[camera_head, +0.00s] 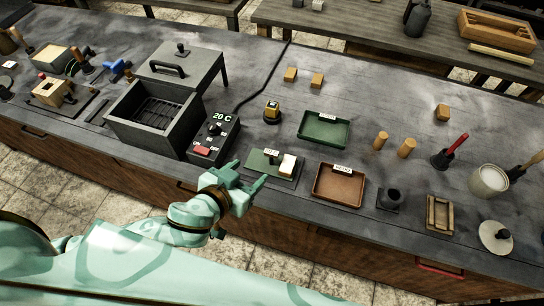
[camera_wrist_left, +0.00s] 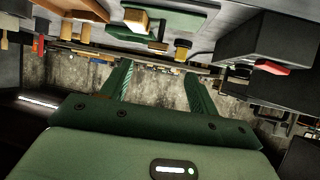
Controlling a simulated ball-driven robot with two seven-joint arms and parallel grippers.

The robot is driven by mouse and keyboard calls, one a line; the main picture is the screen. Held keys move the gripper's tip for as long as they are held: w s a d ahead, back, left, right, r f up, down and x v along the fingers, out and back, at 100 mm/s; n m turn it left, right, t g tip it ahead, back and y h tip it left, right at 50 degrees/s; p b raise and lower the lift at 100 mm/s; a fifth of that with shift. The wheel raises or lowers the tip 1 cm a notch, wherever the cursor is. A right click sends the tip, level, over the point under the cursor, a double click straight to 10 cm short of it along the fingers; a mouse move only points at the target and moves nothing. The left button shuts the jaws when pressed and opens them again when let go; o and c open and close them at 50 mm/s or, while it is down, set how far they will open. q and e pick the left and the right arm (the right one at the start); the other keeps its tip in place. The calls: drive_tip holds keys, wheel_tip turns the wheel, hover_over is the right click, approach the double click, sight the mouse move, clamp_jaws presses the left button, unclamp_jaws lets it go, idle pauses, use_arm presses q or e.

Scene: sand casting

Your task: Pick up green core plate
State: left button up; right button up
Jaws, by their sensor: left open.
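My right gripper is in neither view.
A control box (camera_head: 209,140) with a red switch stands close left of the plate, beside a dark open furnace box (camera_head: 150,122). A green tray (camera_head: 324,129) lies behind right and a brown tray (camera_head: 339,186) to the right. A yellow-topped knob (camera_head: 272,112) stands behind.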

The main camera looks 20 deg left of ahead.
sight(270, 155)
use_arm(q)
drive_tip(key=b+x, duration=0.1)
drive_tip(key=x, duration=0.6)
drive_tip(key=shift+w+f, duration=0.1)
drive_tip(key=shift+w, duration=0.05)
drive_tip(key=shift+w+d+f+b, duration=0.1)
drive_tip(key=shift+w+f+b, duration=0.15)
drive_tip(key=shift+w+b, duration=0.2)
drive_tip(key=b+x, duration=0.1)
drive_tip(key=x, duration=0.3)
drive_tip(key=shift+w+d, duration=0.2)
drive_tip(key=shift+r, duration=0.1)
drive_tip(key=c, duration=1.1)
